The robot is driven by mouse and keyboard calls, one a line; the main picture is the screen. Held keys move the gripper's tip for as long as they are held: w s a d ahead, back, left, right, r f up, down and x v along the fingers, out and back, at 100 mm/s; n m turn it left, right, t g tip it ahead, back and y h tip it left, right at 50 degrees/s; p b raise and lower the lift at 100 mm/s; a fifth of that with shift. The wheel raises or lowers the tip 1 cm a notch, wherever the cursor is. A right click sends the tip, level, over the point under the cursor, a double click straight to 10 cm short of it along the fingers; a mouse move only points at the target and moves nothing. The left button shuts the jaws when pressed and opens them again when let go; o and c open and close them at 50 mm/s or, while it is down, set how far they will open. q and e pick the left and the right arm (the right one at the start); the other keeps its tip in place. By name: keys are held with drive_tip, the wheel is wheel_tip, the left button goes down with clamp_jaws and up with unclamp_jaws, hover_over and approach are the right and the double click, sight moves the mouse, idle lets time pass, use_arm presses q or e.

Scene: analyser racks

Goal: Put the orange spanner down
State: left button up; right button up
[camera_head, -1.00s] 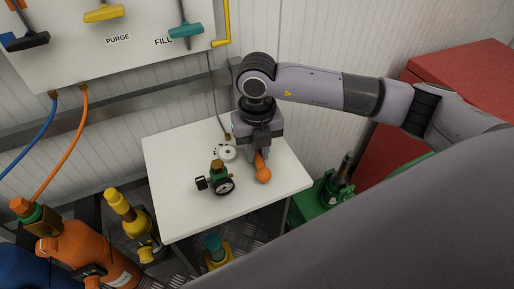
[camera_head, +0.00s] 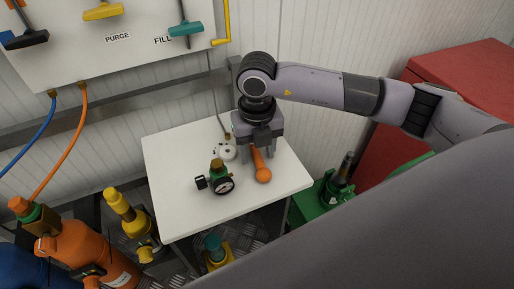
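The orange spanner (camera_head: 261,170) lies on the white table (camera_head: 180,214), its rounded end toward the front edge. My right gripper (camera_head: 257,153) is over the spanner's far part, pointing down. Its fingers are spread to either side of the spanner, with gaps showing, so it is open. The spanner's far end is hidden under the gripper. My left gripper is not in view.
A regulator with a black gauge (camera_head: 222,185) stands just left of the spanner. A white round part (camera_head: 224,152) lies behind it. An orange cylinder (camera_head: 95,250) and a yellow one (camera_head: 130,215) stand left of the table. A red cabinet (camera_head: 455,85) is at right.

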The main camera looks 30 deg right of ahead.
wheel_tip(320, 180, up, 7)
drive_tip(key=shift+r, duration=0.1)
idle(0.5)
drive_tip(key=shift+s, duration=0.1)
